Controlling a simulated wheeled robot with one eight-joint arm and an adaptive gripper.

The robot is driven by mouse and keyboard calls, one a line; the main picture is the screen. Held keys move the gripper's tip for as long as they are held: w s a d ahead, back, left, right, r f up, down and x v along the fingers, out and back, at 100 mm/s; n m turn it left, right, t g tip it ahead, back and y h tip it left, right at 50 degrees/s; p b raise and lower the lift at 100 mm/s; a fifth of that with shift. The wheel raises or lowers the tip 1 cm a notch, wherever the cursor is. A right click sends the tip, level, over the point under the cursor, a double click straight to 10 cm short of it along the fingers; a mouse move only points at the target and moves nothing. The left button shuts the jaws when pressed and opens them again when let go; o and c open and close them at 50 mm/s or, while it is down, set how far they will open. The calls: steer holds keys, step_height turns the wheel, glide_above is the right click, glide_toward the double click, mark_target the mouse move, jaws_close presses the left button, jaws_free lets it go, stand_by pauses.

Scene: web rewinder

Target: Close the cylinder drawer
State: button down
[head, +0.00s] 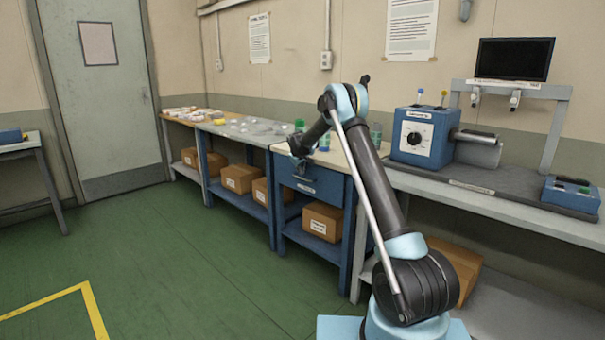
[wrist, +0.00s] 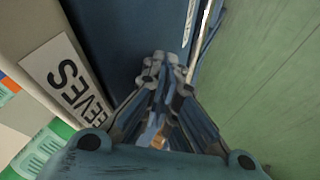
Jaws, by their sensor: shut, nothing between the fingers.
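The drawer (head: 325,189) is the blue front under the light bench top, left of the machine bench in the head view. How far it stands out is unclear there, since my arm covers part of it. In the wrist view a blue panel (wrist: 120,30) lies beyond my fingers, with a narrow white label and a thin bar along its right edge. My gripper (head: 304,183) is in front of the drawer and points downward. In the wrist view my gripper (wrist: 163,62) is shut and empty, close to the blue panel. I cannot tell whether it touches.
Cardboard boxes (head: 322,221) sit on the lower shelf. A blue machine (head: 424,135) stands on the right bench. Green floor (head: 180,260) is clear at left.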

steer(key=shift+w+d, duration=0.2)
steer(key=shift+d, duration=0.05)
steer(key=shift+s, duration=0.1)
